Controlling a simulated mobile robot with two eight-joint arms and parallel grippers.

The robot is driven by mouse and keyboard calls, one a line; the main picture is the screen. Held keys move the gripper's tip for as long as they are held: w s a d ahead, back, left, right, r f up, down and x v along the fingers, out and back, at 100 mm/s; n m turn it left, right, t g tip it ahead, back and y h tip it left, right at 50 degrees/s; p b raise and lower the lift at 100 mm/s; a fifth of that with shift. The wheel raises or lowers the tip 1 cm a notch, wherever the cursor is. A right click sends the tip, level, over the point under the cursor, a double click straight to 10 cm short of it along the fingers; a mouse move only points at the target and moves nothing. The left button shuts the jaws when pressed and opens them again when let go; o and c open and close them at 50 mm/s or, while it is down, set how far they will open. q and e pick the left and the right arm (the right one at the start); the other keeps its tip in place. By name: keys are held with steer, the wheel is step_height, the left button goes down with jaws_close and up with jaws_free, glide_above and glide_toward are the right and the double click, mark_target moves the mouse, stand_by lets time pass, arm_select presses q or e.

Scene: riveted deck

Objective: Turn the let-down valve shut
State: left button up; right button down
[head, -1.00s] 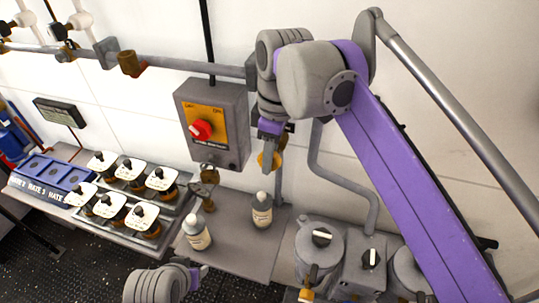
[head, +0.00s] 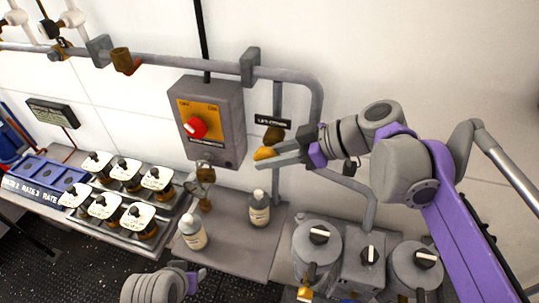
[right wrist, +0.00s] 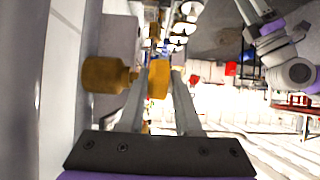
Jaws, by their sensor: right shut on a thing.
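The let-down valve has a brown-brass body (head: 274,134) on a grey pipe by the wall, under a small dark label (head: 272,122). Its yellow-orange handle (head: 265,153) shows just below the body. My right gripper (head: 272,156) reaches in from the right, nearly level, and is shut on the handle. In the right wrist view the yellow handle (right wrist: 159,80) sits between the two fingers, with the brass body (right wrist: 108,75) to the left. My left gripper (head: 193,274) is low in the head view, away from the valve; its fingers are too small to read.
A grey control box (head: 210,125) with a red knob is on the wall left of the valve. Grey canisters (head: 318,250) stand at lower right. Several white-topped jars (head: 125,170) fill a rack at left.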

steer(key=y, duration=0.1)
steer(key=t+y, duration=0.1)
steer(key=y, duration=0.1)
steer(key=shift+d+f+b, duration=0.15)
steer(key=shift+f+b, duration=0.1)
steer(key=shift+b, duration=0.15)
arm_select(q)
steer(key=shift+s+f+b, duration=0.25)
steer(key=shift+f, duration=0.4)
steer(key=shift+s+f+b, duration=0.2)
steer(key=shift+f+b, duration=0.05)
steer(key=shift+f, duration=0.35)
arm_select(e)
steer(key=shift+t+y, duration=0.5)
steer(key=shift+y, duration=1.1)
steer(key=c, duration=0.6)
jaws_free()
arm_select(q)
steer(key=shift+s+f+b, duration=0.15)
steer(key=shift+f+b, duration=0.25)
steer(key=shift+f, duration=0.15)
arm_select(e)
steer(key=v, duration=1)
steer(key=shift+s+d, duration=0.15)
steer(key=shift+d, duration=0.2)
steer(key=shift+f, duration=0.1)
